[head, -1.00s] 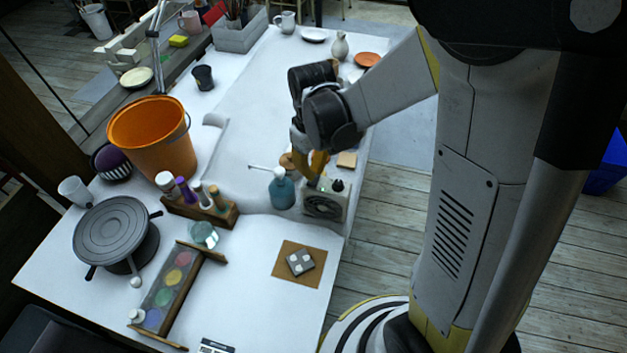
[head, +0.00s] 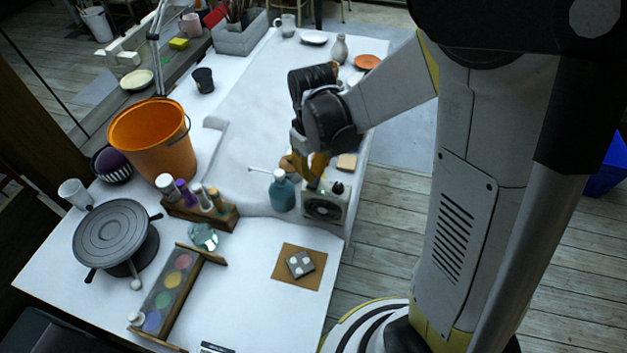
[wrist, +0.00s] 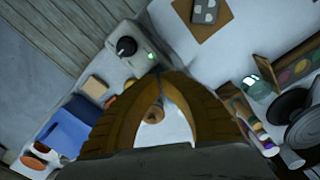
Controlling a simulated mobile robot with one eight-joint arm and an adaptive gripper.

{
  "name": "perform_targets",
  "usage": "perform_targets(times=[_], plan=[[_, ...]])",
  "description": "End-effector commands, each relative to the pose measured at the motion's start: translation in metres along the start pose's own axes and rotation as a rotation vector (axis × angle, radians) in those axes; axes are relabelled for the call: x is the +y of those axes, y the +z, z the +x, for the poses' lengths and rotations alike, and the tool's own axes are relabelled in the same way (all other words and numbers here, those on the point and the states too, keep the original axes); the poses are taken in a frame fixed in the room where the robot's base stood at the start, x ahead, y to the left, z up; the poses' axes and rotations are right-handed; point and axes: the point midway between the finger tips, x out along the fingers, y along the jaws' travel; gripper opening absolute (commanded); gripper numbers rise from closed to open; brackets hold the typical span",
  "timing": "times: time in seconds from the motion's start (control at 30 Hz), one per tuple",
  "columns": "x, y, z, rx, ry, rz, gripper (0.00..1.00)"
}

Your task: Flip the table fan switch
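The table fan (head: 326,205) is a small pale box with a round dark grille on its front and a black knob on top, near the table's right edge. In the wrist view the fan (wrist: 133,42) lies above the fingers, with its black knob and a small green glowing spot at the near corner. My gripper (head: 312,183) points down at the fan's top left side in the head view. In the wrist view the yellow fingers of my gripper (wrist: 172,75) meet at their tips, close to the green spot. Whether they touch the fan is unclear.
A blue-green bottle (head: 282,191) stands just left of the fan. A wooden rack of jars (head: 200,208) and an orange bucket (head: 153,145) are farther left. A brown board with a grey block (head: 300,264) lies in front. The white table has free room around the board.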

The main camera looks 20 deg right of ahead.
Motion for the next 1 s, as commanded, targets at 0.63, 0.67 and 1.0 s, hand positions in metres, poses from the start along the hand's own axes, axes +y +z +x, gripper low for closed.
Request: perform_targets(times=[0.63,0.67,1.0], plan=[[0.000,0.000,0.006,0.000,0.000,0.000,0.00],[0.000,0.000,0.007,0.000,0.000,0.000,0.00],[0.000,0.000,0.012,0.000,0.000,0.000,0.00]])
